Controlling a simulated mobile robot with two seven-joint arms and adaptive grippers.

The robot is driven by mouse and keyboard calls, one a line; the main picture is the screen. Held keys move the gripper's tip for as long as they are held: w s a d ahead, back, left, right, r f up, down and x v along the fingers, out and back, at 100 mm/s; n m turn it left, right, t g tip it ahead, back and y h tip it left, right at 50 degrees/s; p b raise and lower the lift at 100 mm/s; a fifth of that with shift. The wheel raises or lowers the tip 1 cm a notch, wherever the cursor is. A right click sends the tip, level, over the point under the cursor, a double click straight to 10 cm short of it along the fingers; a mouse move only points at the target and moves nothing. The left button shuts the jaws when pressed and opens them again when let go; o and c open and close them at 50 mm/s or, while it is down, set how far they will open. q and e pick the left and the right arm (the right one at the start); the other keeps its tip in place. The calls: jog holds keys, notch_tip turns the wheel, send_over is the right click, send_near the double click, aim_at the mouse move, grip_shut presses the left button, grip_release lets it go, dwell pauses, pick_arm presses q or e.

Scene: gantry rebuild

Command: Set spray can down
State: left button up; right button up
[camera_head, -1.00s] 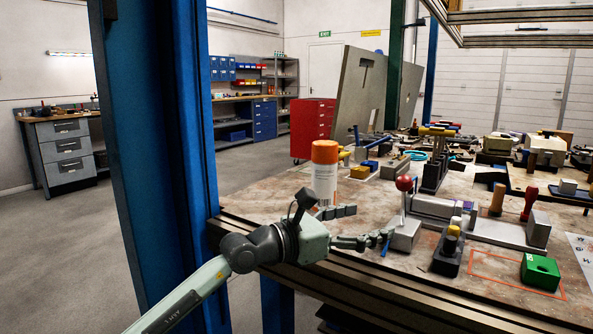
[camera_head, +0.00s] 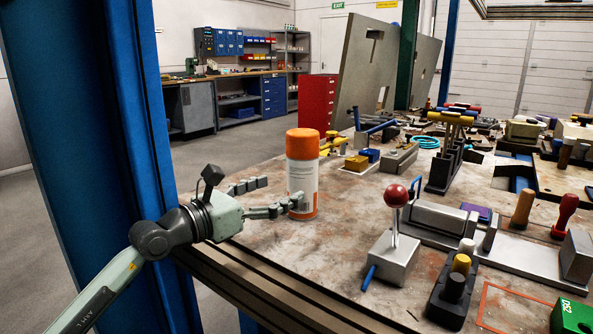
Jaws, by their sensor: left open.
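The spray can (camera_head: 303,180), white with an orange cap, stands upright on the worktable (camera_head: 290,248) near its left edge. My left gripper (camera_head: 268,197) comes in from the left at the table's edge. Its fingers are spread open and point right toward the can. The near finger's tip reaches the lower part of the can; I cannot tell whether it touches. The far finger ends to the left of the can. My right gripper is not in view.
A grey block with a red ball lever (camera_head: 395,195) stands to the right of the can. Yellow and blue blocks (camera_head: 357,163) lie behind it. A blue post (camera_head: 90,130) rises at the left. The table just right of the can is clear.

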aim_at(291, 187)
pick_arm(q)
jog(key=x, duration=0.3)
jog(key=p+x, duration=0.1)
jog(key=x, duration=0.1)
jog(key=shift+d, duration=0.6)
jog(key=shift+w+d+f, duration=0.1)
jog(key=shift+w+d, duration=0.15)
jog(key=shift+d, duration=0.05)
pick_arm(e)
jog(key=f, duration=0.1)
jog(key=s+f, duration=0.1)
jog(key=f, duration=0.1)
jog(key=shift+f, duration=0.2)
pick_arm(q)
jog(key=c, duration=1.7)
